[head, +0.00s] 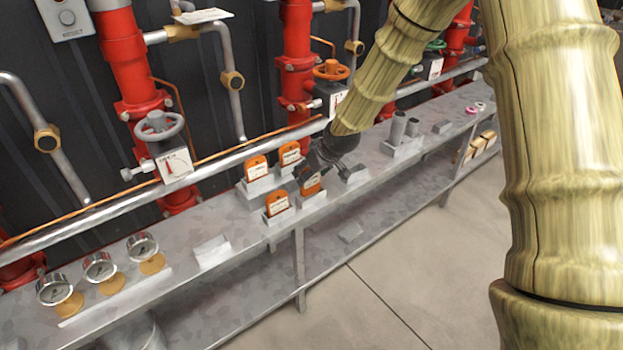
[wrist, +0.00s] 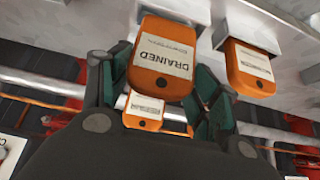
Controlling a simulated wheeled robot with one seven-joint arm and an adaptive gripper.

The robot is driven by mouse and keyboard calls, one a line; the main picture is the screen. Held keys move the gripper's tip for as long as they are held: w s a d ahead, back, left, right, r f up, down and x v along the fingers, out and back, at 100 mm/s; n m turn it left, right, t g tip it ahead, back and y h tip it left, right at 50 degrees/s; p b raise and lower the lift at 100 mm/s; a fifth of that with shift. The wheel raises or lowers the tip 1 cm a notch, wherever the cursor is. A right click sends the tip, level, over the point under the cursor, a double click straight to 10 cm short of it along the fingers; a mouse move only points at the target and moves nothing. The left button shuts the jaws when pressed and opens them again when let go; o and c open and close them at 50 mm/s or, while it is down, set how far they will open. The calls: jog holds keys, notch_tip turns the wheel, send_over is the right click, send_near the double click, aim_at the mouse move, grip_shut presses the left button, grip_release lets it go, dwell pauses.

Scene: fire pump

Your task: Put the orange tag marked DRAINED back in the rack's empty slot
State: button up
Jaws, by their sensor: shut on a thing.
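The orange DRAINED tag (wrist: 164,62) is between the two fingers of my gripper (wrist: 163,72), its printed label facing the wrist camera. In the head view the held tag (head: 311,184) stands, slightly tilted, over the front right grey slot block (head: 313,199) of the rack. Its lower end meets or overlaps the block in both views; I cannot tell how deep it sits. My gripper (head: 314,168) partly covers it from above. Three other orange tags stand in the rack: front left (head: 277,204), back left (head: 257,169) and back right (head: 290,153).
The rack is on a grey metal shelf (head: 228,225). A grey holder (head: 352,174) is close to the right of my gripper, with grey cylinders (head: 399,128) beyond. Gauges (head: 100,266) stand at left. A pipe (head: 235,160) and red risers (head: 128,62) run behind.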

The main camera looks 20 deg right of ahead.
aim_at(312, 178)
jog(key=shift+f, duration=1.4)
jog(key=shift+f, duration=0.15)
jog(key=o, duration=1)
jog(key=shift+o, duration=0.2)
